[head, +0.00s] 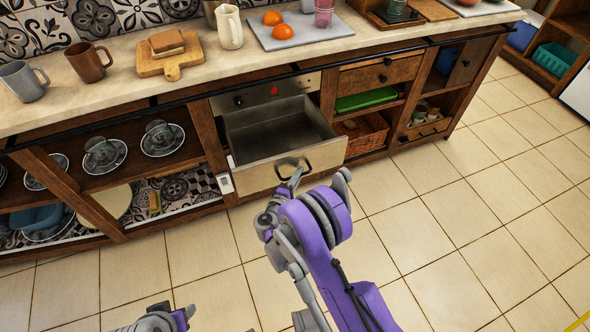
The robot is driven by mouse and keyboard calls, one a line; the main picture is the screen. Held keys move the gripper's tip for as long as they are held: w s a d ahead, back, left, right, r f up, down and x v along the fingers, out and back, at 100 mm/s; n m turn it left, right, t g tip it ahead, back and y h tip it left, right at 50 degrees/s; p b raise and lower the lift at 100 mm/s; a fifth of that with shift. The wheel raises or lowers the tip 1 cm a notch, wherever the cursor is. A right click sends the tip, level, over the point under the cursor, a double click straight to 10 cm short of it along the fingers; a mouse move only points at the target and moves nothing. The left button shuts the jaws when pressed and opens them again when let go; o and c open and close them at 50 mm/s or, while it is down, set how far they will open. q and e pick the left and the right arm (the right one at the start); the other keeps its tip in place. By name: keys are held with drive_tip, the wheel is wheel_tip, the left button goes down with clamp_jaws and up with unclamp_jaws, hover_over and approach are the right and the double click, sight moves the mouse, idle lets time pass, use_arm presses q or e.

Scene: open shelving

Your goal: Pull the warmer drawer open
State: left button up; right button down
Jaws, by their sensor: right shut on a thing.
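My right gripper (292,178) is at the drawer front and shut on this handle. My wrist hides part of the grip.
The counter above holds mugs (89,62), a cutting board (170,62), a white pitcher (229,27) and a tray with oranges (283,32). Open shelves with plates and cups (161,138) are at left. A wicker basket (362,132) is right of the drawer. The tiled floor is clear.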

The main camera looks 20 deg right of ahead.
idle(0.3)
drive_tip(key=c, duration=0.9)
unclamp_jaws()
drive_tip(key=shift+s, duration=0.15)
drive_tip(key=p+v, duration=0.1)
drive_tip(key=v, duration=0.9)
drive_tip(key=shift+s+a, duration=0.25)
drive_tip(key=shift+r, duration=0.1)
